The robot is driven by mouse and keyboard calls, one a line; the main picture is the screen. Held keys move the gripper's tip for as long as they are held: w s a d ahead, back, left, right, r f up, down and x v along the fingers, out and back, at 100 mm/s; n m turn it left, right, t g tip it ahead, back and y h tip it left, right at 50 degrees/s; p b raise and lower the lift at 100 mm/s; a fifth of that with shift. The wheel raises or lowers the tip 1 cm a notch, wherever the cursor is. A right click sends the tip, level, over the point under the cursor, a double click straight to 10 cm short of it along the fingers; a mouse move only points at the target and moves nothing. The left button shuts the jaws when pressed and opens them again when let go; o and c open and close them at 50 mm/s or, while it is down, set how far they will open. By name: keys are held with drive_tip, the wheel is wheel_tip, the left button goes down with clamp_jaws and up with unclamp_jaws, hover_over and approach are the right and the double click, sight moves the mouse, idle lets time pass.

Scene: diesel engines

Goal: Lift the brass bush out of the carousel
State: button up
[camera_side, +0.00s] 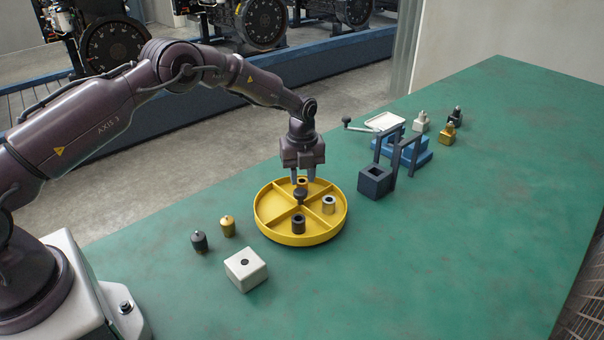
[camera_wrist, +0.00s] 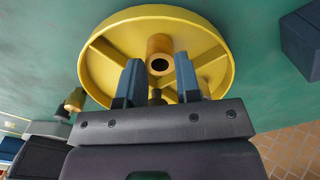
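The yellow carousel (camera_side: 298,239) is a round, walled tray with dividers and a dark central knob (camera_side: 300,195). The brass bush (camera_side: 301,181) stands upright in its far compartment. In the wrist view the bush (camera_wrist: 160,50) shows its dark bore, with gold wall around it. My gripper (camera_side: 303,180) is over that compartment, pointing down. In the wrist view its blue-grey fingers (camera_wrist: 158,66) are apart, one on each side of the bush, with visible gaps. I cannot tell how far down the bush the fingertips reach.
A steel bush (camera_side: 328,204) and a dark bush (camera_side: 298,224) stand in other carousel compartments. A white block (camera_side: 246,270) and two small knobbed pieces stand at front left. A dark blue box (camera_side: 376,182) and a blue frame stand to the right. The green bench is clear at front right.

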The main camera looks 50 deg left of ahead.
sight(302, 180)
clamp_jaws()
drive_tip(key=shift+r, duration=3.05)
